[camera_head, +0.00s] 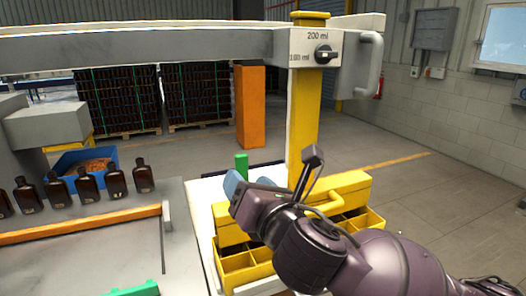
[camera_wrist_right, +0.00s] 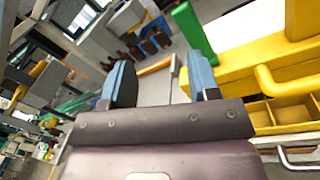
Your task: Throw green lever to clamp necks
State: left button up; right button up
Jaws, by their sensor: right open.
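A green upright piece, apparently the lever (camera_head: 241,166), stands just beyond my right gripper (camera_head: 250,184) in the head view. In the right wrist view the green lever (camera_wrist_right: 194,33) shows as a tilted bar beyond and right of the fingers. My right gripper has blue-grey fingertips, spread apart, with nothing between them in the wrist view (camera_wrist_right: 160,80). Gripper and lever look apart. Several brown bottles (camera_head: 88,186) with dark necks stand in a row at left. Any clamp at their necks cannot be made out. My left gripper is not in view.
A yellow crate (camera_head: 238,277) with compartments lies under my right arm. A yellow post (camera_head: 304,120) carries a grey beam (camera_head: 130,47) with a 200 ml/100 ml knob (camera_head: 325,54). An orange rail (camera_head: 80,226) edges the table. Another green part (camera_head: 133,289) shows at the bottom.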

aim_at(242, 161)
jog(key=w+n, duration=0.1)
jog(key=w, duration=0.2)
jog(key=w+a+n+h, duration=0.1)
jog(key=w, duration=0.3)
jog(key=w+n, duration=0.1)
jog(key=w, duration=0.3)
jog(key=shift+a+f+n+h+p, duration=0.15)
jog(key=shift+f+n+h+p, duration=0.1)
jog(key=shift+n+h+p, duration=0.15)
jog(key=shift+c, duration=0.4)
grip_shut()
